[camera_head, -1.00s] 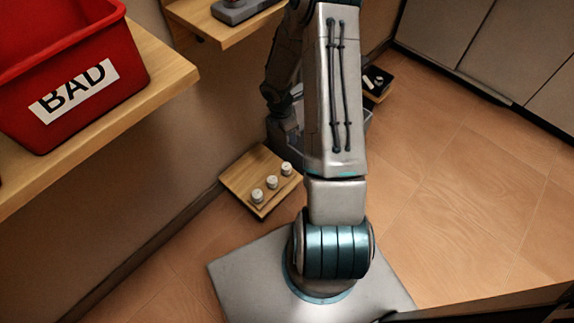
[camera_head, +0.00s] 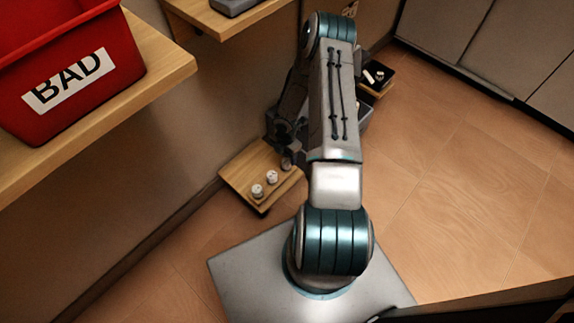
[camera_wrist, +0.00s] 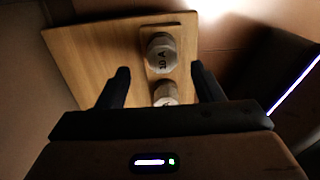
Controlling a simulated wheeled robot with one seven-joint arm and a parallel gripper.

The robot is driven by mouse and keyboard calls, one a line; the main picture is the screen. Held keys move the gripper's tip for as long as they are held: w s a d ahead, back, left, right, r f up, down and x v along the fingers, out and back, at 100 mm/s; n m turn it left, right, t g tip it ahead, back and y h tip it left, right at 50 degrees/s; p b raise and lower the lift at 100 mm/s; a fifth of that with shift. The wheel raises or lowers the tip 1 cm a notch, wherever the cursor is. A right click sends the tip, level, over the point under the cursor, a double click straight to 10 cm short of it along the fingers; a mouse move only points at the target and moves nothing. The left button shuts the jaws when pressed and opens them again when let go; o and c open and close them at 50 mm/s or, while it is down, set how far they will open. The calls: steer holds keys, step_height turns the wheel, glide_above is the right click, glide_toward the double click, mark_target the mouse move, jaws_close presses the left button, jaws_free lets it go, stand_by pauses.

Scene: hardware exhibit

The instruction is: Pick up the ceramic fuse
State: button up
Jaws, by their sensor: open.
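Several pale ceramic fuses stand on a low wooden platform (camera_head: 238,176). In the head view, one fuse (camera_head: 257,190) is nearest, a second fuse (camera_head: 271,177) is in the middle, and a third fuse (camera_head: 286,164) is in shade at my gripper. In the wrist view, one fuse (camera_wrist: 161,56) marked "10 A" shows just beyond and between my fingertips. Another fuse (camera_wrist: 166,92) is closer and partly hidden by the gripper body. My gripper (camera_wrist: 160,70) is open, its two fingers on either side of this row. I cannot tell whether they touch any fuse.
A red bin (camera_head: 75,75) labelled "BAD" stands on a wooden shelf (camera_head: 150,85) at upper left. A black tray (camera_head: 377,78) with small items lies beyond my arm. A wall runs behind the platform. The tiled floor (camera_head: 455,180) on the right is clear.

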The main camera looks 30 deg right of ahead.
mark_target(286, 161)
steer(key=shift+d+f+b, duration=0.1)
steer(key=shift+f+b, duration=1.25)
steer(key=shift+f, duration=1.35)
steer(key=c, duration=1.1)
